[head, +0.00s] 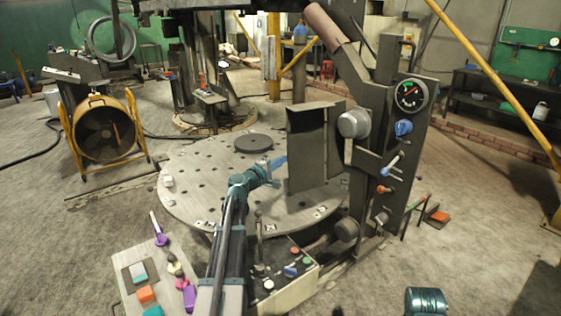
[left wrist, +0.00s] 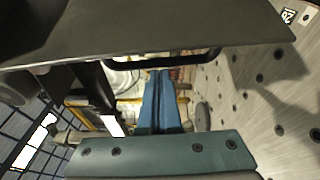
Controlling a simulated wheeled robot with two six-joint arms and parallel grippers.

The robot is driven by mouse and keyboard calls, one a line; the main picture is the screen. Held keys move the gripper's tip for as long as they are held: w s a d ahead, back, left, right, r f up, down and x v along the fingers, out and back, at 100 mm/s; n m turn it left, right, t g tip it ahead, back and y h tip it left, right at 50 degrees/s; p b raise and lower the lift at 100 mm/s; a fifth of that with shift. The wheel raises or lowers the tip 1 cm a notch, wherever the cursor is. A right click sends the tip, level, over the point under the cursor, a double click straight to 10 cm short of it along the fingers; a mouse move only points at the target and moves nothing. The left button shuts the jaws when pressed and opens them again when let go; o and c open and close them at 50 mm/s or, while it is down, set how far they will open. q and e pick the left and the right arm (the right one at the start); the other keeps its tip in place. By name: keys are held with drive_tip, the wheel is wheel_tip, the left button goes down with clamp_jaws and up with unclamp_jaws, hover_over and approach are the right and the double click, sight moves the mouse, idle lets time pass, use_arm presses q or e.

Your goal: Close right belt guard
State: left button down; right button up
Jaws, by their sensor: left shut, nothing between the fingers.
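The right belt guard appears to be the dark grey upright panel (head: 307,150) on the left side of the machine column, over the edge of the round perforated table. It stands out at an angle from the column. In the left wrist view a dark plate (left wrist: 150,32), seemingly the same guard, spans the top, with a black bar handle (left wrist: 140,62) under its edge. My left gripper (head: 281,161) is shut and empty, its blue fingers close to the panel's left edge. The fingers (left wrist: 160,100) point toward the handle; contact cannot be told. My right gripper is not in view.
The column (head: 392,150) carries a gauge (head: 411,95), knobs and levers right of the guard. The round table (head: 215,185) bears a dark disc (head: 253,143). A control box (head: 285,270) and a tray of coloured parts (head: 130,290) stand in front. Floor at right is mostly open.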

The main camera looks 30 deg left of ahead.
use_arm(q)
drive_tip(key=shift+s+d+n+y, duration=0.3)
drive_tip(key=shift+s+y, duration=0.1)
drive_tip(key=shift+y, duration=0.1)
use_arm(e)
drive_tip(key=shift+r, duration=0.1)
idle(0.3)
